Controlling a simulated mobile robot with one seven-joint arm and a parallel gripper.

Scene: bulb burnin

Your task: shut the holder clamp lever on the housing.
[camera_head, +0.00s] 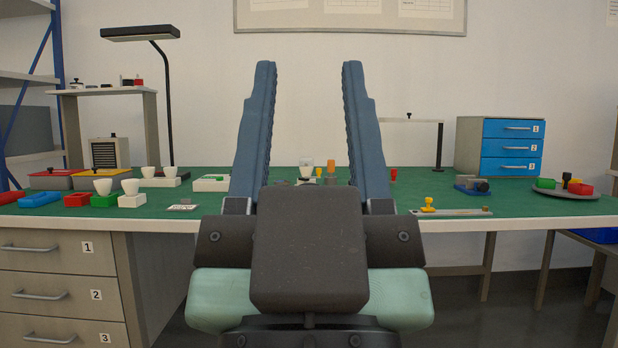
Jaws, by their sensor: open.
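My gripper (308,68) is open and empty, its two long blue fingers pointing forward and up over the workbench. Between the fingers, further back on the green bench top, stands a small group with a pale bulb-like piece (306,168) and an upright orange piece (331,167). Some low grey parts lie around their foot. This may be the housing with its clamp lever, but it is too small to tell, and I cannot tell the lever's position. The fingers and wrist hide parts of the bench around it.
Bulbs in coloured holders (132,193) and trays stand at the left. At the right are a metal strip with a yellow knob (428,204), a blue device (471,185), a round plate (546,190) and blue drawers (513,146). A black lamp (167,100) rises at back left.

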